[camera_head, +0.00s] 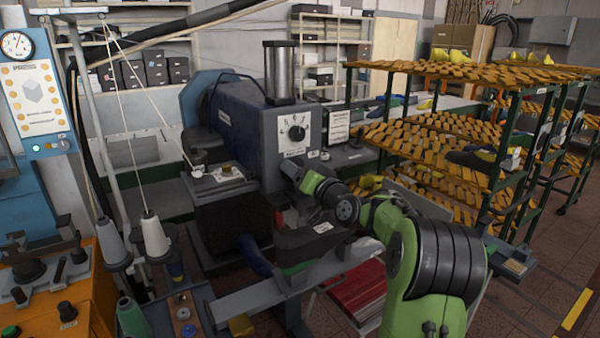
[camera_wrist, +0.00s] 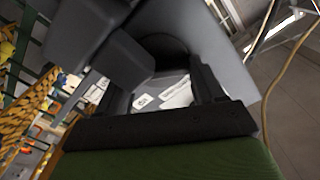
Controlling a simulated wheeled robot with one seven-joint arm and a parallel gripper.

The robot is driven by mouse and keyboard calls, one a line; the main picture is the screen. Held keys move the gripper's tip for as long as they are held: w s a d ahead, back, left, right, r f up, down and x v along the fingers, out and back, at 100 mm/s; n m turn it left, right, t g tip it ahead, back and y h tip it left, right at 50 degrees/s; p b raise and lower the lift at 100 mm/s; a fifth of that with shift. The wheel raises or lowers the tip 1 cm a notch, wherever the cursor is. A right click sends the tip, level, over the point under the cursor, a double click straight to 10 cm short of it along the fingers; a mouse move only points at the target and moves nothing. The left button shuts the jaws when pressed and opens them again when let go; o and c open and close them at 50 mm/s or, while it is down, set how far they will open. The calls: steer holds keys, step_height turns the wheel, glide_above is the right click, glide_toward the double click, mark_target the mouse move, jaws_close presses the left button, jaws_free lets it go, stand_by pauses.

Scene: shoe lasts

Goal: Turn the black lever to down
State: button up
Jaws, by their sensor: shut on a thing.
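My gripper (camera_head: 292,174) is at the end of the green arm, low in front of the blue-grey machine (camera_head: 240,135), under its dial panel. In the wrist view, its two dark fingers come in from both sides (camera_wrist: 165,92) around a dark grey part (camera_wrist: 125,60). My gripper is shut on this part, which appears to be the black lever. In the head view the lever is hidden behind my gripper and wrist, so its angle cannot be told. A round black knob (camera_head: 296,132) on the panel above is clear of my gripper.
Green-framed racks (camera_head: 505,150) with orange slats stand to the right. Thread cones (camera_head: 153,235) and an orange machine (camera_head: 85,300) are at the left. A grey metal arm (camera_head: 275,291) runs low in front. Floor shows at the lower right.

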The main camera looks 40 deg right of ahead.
stand_by(0.5)
steer(key=o, duration=1)
steer(key=shift+o, duration=0.2)
steer(key=s+b, duration=0.3)
steer(key=s, duration=1.2)
steer(key=shift+s+a, duration=0.4)
steer(key=shift+a, duration=0.05)
